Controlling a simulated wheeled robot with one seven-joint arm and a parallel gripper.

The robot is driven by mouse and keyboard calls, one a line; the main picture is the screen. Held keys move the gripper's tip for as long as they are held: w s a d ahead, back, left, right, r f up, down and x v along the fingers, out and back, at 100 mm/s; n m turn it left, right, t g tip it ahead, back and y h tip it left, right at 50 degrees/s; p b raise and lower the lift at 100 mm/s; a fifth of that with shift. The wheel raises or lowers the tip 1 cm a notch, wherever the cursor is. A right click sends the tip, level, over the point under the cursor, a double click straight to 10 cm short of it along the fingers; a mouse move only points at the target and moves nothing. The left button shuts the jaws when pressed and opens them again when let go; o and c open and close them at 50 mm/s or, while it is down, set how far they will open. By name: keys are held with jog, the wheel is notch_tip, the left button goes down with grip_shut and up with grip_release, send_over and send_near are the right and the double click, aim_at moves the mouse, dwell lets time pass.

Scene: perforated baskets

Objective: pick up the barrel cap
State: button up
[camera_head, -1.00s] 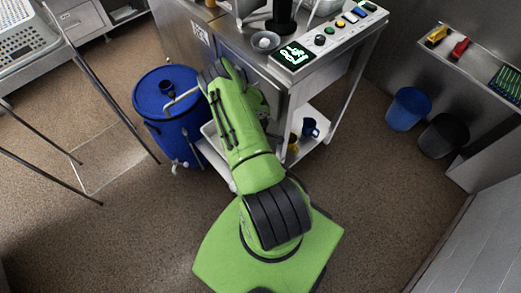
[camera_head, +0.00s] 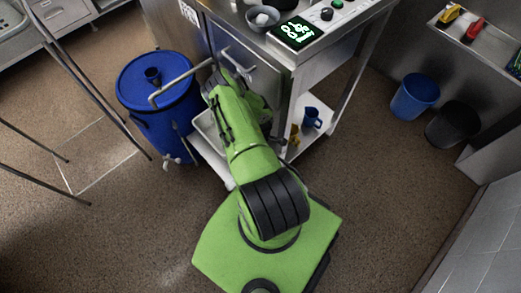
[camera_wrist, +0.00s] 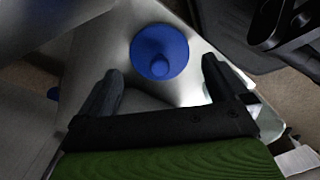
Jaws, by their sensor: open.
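A blue round piece with a raised knob, which looks like the barrel cap (camera_wrist: 160,42), shows on a pale grey, metallic-looking surface in the wrist view. My gripper (camera_wrist: 160,68) is open, with its two dark fingers spread to the left and right below this piece. Nothing is held between them. In the head view a blue barrel (camera_head: 155,105) with a blue lid and a small dark round part on top stands left of my arm. My fingers and the knobbed blue piece cannot be made out in the head view.
A steel cart (camera_head: 330,75) with a display panel stands beyond my arm, with a blue jug (camera_head: 311,118) on its lower shelf. A blue bucket (camera_head: 414,97) and a black bucket (camera_head: 453,124) stand at right. The floor between cart and buckets is clear.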

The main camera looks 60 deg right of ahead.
notch_tip(320, 180, down, 5)
jog(key=b, duration=0.4)
jog(key=shift+r, duration=0.2)
jog(key=c, duration=1)
jog(key=shift+o, duration=0.2)
jog(key=shift+r, duration=0.1)
